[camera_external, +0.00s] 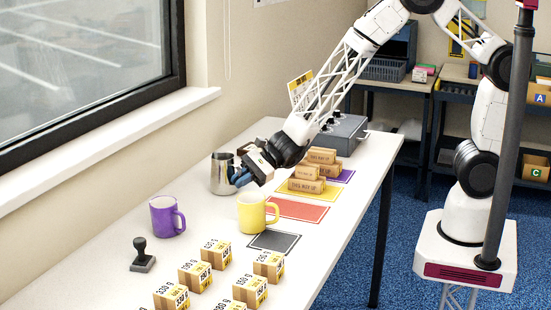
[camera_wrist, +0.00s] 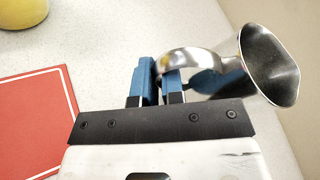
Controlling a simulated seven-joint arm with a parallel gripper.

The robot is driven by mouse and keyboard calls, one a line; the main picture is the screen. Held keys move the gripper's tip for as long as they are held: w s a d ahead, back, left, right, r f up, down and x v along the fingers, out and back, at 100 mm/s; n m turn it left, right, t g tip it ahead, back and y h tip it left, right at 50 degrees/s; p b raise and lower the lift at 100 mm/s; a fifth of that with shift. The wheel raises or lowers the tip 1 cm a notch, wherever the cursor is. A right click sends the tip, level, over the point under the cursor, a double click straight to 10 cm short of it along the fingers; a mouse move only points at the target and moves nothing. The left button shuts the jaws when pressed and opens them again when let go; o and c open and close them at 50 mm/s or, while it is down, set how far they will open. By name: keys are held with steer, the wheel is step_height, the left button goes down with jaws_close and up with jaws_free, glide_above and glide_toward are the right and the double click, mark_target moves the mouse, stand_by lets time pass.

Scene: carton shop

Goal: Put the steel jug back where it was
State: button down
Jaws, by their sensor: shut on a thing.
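The steel jug (camera_external: 222,174) stands on the white table near the window wall in the external view. It also shows in the wrist view (camera_wrist: 270,65), with its open mouth toward the camera's right side. My gripper (camera_external: 240,177) is at the jug's right side. In the wrist view my gripper (camera_wrist: 159,82) has its blue fingers shut on the jug's handle (camera_wrist: 188,58). The jug looks upright in the external view. Whether its base touches the table is hard to tell.
A purple mug (camera_external: 166,216), a yellow mug (camera_external: 252,213) and a stamp (camera_external: 142,255) stand nearby. Red (camera_external: 298,209), dark grey (camera_external: 273,241) and yellow (camera_external: 290,191) mats lie to the right. Several small cartons (camera_external: 194,274) stand in front.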

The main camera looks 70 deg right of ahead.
steer(key=shift+f, duration=0.15)
steer(key=c, duration=1.2)
jaws_free()
steer(key=shift+c, duration=0.2)
steer(key=shift+r, duration=0.2)
steer(key=shift+v, duration=6)
